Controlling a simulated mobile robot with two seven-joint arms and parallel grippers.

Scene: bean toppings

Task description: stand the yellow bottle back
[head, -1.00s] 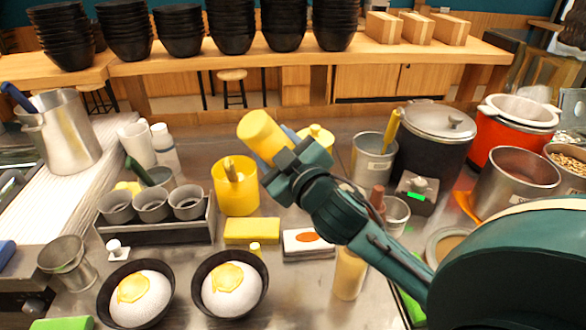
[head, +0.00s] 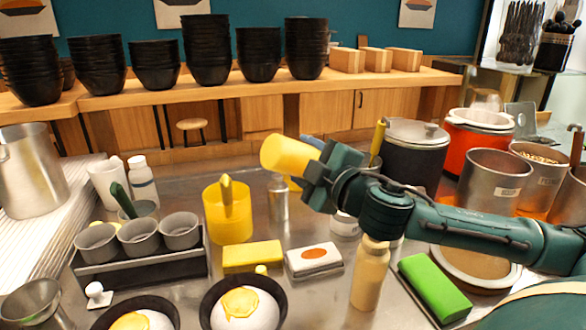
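The yellow bottle (head: 286,155) is tilted far over, almost on its side, with its broad end pointing left. It is held in the air above the steel counter. My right gripper (head: 318,178) is shut around it, and the gripper hides the bottle's other end. My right arm comes in from the right edge. My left gripper is not in view.
A tan bottle (head: 370,276) stands upright below my arm. Nearby are a yellow container (head: 227,215), a silver bottle (head: 278,200), a yellow block (head: 252,257) and a green block (head: 434,287). Rice bowls (head: 242,303) stand in front; large pots (head: 413,155) stand right.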

